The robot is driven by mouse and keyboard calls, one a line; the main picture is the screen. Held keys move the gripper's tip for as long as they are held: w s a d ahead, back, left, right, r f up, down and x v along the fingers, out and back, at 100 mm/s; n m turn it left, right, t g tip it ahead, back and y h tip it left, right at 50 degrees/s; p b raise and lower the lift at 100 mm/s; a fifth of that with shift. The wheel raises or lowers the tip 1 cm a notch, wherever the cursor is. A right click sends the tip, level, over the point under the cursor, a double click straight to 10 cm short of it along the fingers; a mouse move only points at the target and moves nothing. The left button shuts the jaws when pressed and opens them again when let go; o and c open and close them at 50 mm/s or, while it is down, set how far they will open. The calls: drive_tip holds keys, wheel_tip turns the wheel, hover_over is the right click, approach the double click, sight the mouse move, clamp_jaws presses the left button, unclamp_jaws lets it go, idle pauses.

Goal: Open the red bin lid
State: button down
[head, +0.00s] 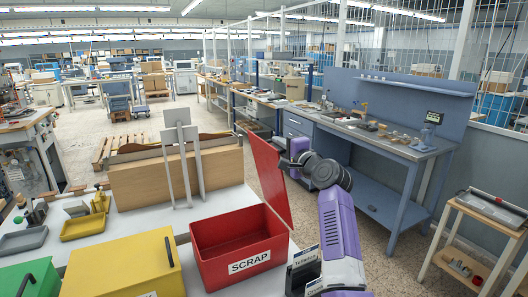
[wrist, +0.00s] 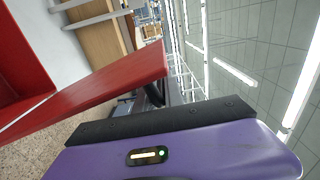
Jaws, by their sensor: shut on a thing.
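The red bin (head: 240,262) labelled SCRAP stands on the white table, its top uncovered so that I see inside. Its red lid (head: 267,178) stands up steeply along the bin's right side, swung open. The lid also crosses the wrist view as a red slab (wrist: 100,88). My gripper (head: 285,164) is at the lid's outer right face, near its far edge. It is shut on the lid's handle, a dark curved piece (wrist: 155,93) in the wrist view. The fingertips are mostly hidden by the lid and by my wrist.
A yellow bin (head: 125,268) and a green bin (head: 28,278), both with closed lids and black handles, stand to the left. A wooden box (head: 150,183) with grey uprights is behind the red bin. A blue workbench (head: 390,145) stands beyond my arm, with open floor between.

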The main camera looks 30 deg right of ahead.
drive_tip(key=shift+d+r+m, duration=0.25)
drive_tip(key=shift+d, duration=0.3)
drive_tip(key=shift+d+r+m, duration=0.2)
drive_tip(key=shift+d+m, duration=0.05)
drive_tip(key=shift+d, duration=0.25)
drive_tip(key=c, duration=1.5)
unclamp_jaws()
drive_tip(key=shift+f, duration=0.2)
drive_tip(key=shift+s+f, duration=0.1)
drive_tip(key=shift+s+b, duration=0.75)
drive_tip(key=shift+s, duration=3.05)
